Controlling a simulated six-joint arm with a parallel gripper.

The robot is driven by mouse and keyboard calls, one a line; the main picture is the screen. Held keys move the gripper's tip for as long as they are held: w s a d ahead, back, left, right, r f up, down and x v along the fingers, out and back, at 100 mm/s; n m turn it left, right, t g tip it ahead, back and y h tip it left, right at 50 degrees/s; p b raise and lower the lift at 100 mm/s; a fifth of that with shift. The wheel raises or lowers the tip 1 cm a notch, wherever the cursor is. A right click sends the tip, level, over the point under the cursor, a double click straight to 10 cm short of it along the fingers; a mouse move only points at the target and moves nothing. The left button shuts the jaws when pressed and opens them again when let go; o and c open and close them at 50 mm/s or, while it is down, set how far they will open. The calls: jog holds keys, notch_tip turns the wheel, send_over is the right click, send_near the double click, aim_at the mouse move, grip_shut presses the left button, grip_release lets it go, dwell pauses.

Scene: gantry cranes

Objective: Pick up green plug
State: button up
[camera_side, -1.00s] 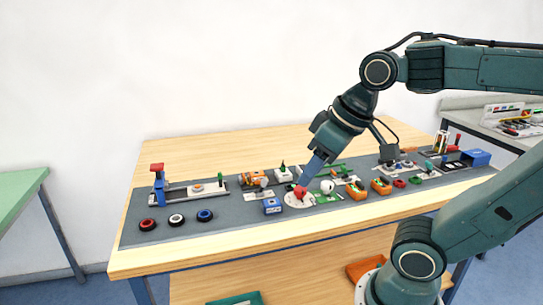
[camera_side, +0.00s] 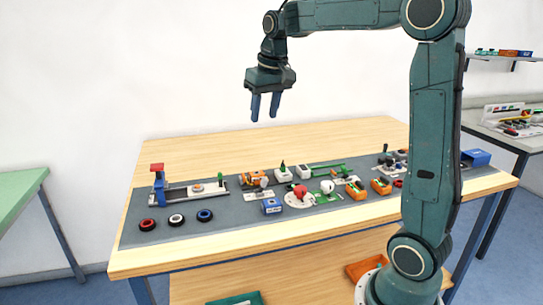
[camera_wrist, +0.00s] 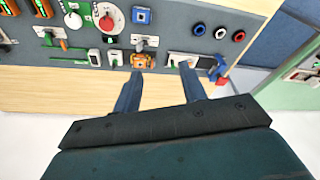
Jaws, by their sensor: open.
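Several small green parts show, and I cannot tell for certain which is the green plug. A green peg (camera_side: 220,177) stands at the right end of a grey rail. My gripper (camera_side: 264,112) is high above the back of the table, fingers pointing down, open and empty.
A grey mat (camera_side: 240,231) on the wooden table carries a blue post with a red top (camera_side: 157,180), an orange block (camera_side: 252,179), a red knob (camera_side: 300,191) on a white disc, a blue block (camera_side: 271,205) and several rings. Wood behind the mat is clear.

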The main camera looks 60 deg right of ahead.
jog(key=w+d+f+m+g, duration=0.1)
jog(key=w+d+f, duration=0.2)
jog(key=d, duration=0.3)
jog(key=w+d+f+m, duration=0.1)
jog(key=w+d+f, duration=0.15)
jog(key=d, duration=0.45)
jog(key=m+g+y, duration=0.1)
jog(key=m, duration=0.1)
send_over(283, 165)
jog(key=shift+s+d+f, duration=0.1)
jog(key=shift+f, duration=4.3)
jog(key=shift+d+f, duration=0.1)
jog(key=shift+f, duration=4.25)
jog(key=shift+f, duration=0.1)
jog(key=shift+f, duration=2.5)
jog(key=shift+c, duration=0.4)
grip_shut()
